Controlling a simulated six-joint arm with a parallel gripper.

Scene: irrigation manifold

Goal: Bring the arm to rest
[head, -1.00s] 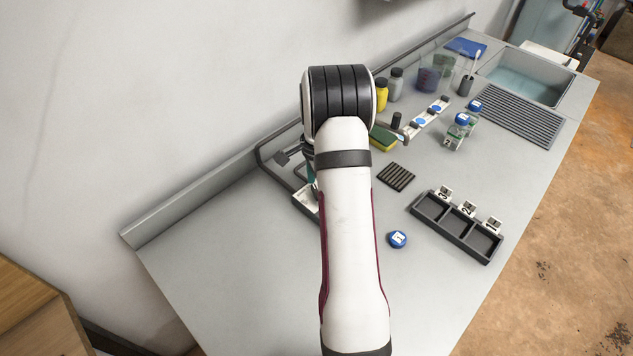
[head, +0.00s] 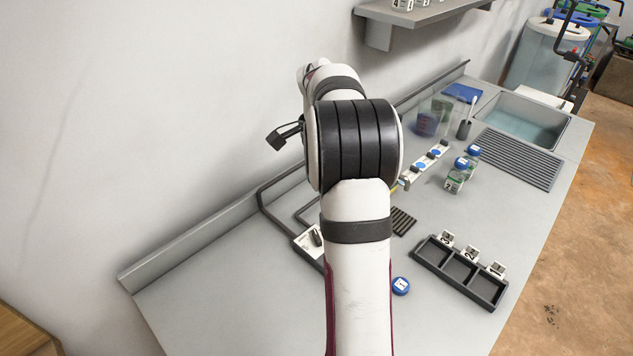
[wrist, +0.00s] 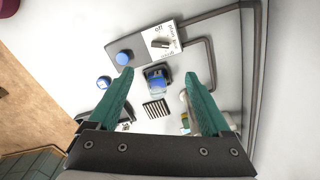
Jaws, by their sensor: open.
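My arm rises through the middle of the head view, its elbow above the bench and its forearm reaching back toward the wall. The gripper's fingers are hidden in the head view. In the wrist view my gripper (wrist: 158,74) is open, its two teal fingers wide apart with nothing held between them. Below, well apart from the fingers, a white and grey control box (wrist: 146,45) with a knob and a blue button lies on the bench. A dark holder with a blue top (wrist: 157,78) shows between the fingertips.
A three-compartment tray (head: 431,262), a blue cap (head: 401,286) and a ribbed mat (head: 403,221) lie on the bench. Small jars (head: 454,182), a blue-dotted strip (head: 416,171) and a sink (head: 530,118) are farther back. A wall shelf (head: 420,15) is at top. The front-left bench is clear.

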